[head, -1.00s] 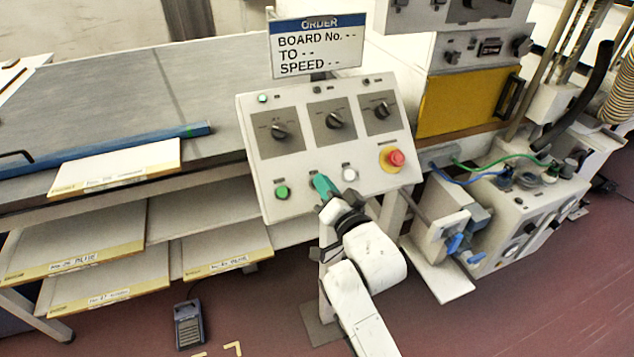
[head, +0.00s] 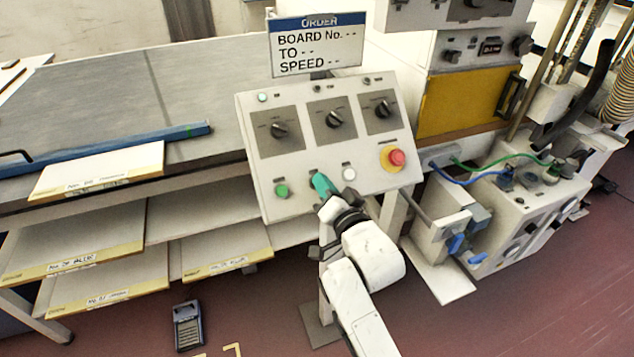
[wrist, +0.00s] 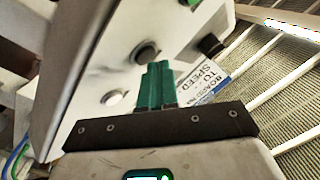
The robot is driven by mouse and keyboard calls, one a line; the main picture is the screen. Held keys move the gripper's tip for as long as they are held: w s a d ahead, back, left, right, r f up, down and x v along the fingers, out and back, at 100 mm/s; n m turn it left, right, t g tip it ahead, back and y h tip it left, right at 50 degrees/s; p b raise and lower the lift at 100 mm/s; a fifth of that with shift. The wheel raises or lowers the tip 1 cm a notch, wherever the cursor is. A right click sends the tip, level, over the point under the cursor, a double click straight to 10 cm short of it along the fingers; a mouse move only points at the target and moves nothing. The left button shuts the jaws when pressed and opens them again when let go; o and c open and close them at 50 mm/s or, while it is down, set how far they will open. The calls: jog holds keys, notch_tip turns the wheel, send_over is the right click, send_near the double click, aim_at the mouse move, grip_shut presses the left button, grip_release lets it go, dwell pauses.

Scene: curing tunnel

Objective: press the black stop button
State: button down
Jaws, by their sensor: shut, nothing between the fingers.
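The sloped control panel (head: 300,165) stands at the centre of the head view. The black stop button (wrist: 147,52) shows in the wrist view just beyond my fingertips; in the head view the fingers mostly cover it. My gripper (head: 322,184) is at the panel's lower edge, its green fingers together and empty. It also shows in the wrist view (wrist: 157,80), with the tips at the black button's edge; I cannot tell whether they touch it. A green button (head: 281,191) is to the left, a white button (head: 349,174) to the right.
A red mushroom button (head: 396,157) on a yellow base is at the panel's right. Three dial knobs are above. An order sign (head: 318,45) stands behind. A pale board (head: 97,168) lies at the left, with shelves below. A machine with hoses (head: 520,205) is at the right.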

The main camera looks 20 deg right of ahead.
jog(key=shift+w+f+b, duration=0.25)
jog(key=shift+f+b, duration=0.05)
jog(key=shift+b, duration=0.05)
dwell(0.5)
jog(key=shift+r, duration=0.1)
dwell(0.3)
jog(key=shift+s+r+p, duration=0.45)
jog(key=shift+s, duration=0.1)
jog(key=s+r+p, duration=0.2)
jog(key=s+r, duration=0.1)
jog(key=shift+s+r+p, duration=0.3)
jog(key=shift+p, duration=0.1)
dwell(0.8)
